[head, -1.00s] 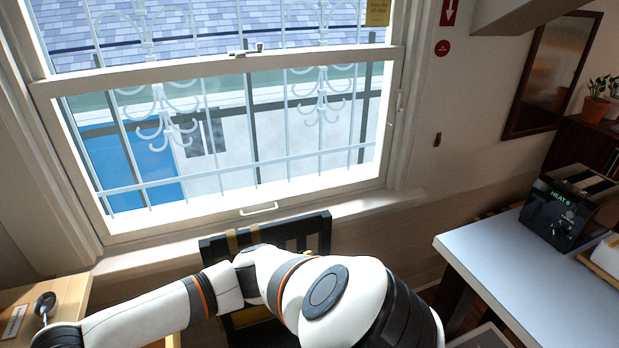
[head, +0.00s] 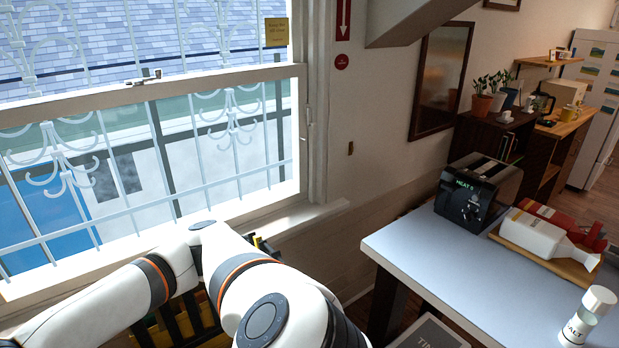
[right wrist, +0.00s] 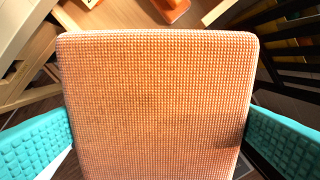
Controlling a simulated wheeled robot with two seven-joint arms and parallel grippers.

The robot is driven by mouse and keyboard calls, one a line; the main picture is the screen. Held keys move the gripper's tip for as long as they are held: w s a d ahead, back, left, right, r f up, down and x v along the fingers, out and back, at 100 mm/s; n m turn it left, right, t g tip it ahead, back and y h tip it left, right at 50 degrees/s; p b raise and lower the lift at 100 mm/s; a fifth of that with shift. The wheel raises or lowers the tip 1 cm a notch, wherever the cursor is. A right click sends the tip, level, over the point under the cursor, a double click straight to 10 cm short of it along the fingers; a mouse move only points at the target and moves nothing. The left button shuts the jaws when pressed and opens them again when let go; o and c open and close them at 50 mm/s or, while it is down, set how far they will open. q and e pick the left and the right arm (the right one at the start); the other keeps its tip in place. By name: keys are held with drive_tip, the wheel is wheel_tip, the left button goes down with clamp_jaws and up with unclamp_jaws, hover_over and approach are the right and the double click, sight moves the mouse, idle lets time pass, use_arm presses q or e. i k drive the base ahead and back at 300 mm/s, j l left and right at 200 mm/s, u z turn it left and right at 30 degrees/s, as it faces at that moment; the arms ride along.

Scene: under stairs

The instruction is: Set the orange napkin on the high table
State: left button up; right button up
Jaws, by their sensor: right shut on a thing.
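The orange napkin (right wrist: 155,85), a flat, textured, rounded-corner piece, fills the middle of the right wrist view. My right gripper (right wrist: 160,142) has its teal fingers at both sides of the napkin and is shut on it. The napkin is held over the floor, with furniture legs beyond it. A pale blue-topped table (head: 455,262), which looks like the high table, stands at the right of the head view. Neither gripper nor the napkin shows in the head view; my white arm crosses its lower left.
On the table, a black toaster (head: 478,190) stands at the back left, a white bottle (head: 531,236) and red carton (head: 560,222) lie on a wooden board, and a salt shaker (head: 587,315) is at front right. The table's left and middle are clear. A barred window (head: 150,150) is left.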

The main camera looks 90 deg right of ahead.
sight(501, 292)
drive_tip(key=z, duration=0.45)
drive_tip(key=l+z, duration=0.15)
drive_tip(key=z, duration=0.3)
drive_tip(key=k+l+z, duration=0.1)
drive_tip(key=z, duration=0.75)
drive_tip(key=l+z, duration=0.15)
drive_tip(key=z, duration=0.75)
drive_tip(key=l+z, duration=0.15)
drive_tip(key=z, duration=0.25)
drive_tip(key=i+z, duration=0.1)
drive_tip(key=z, duration=0.35)
drive_tip(key=i, duration=0.35)
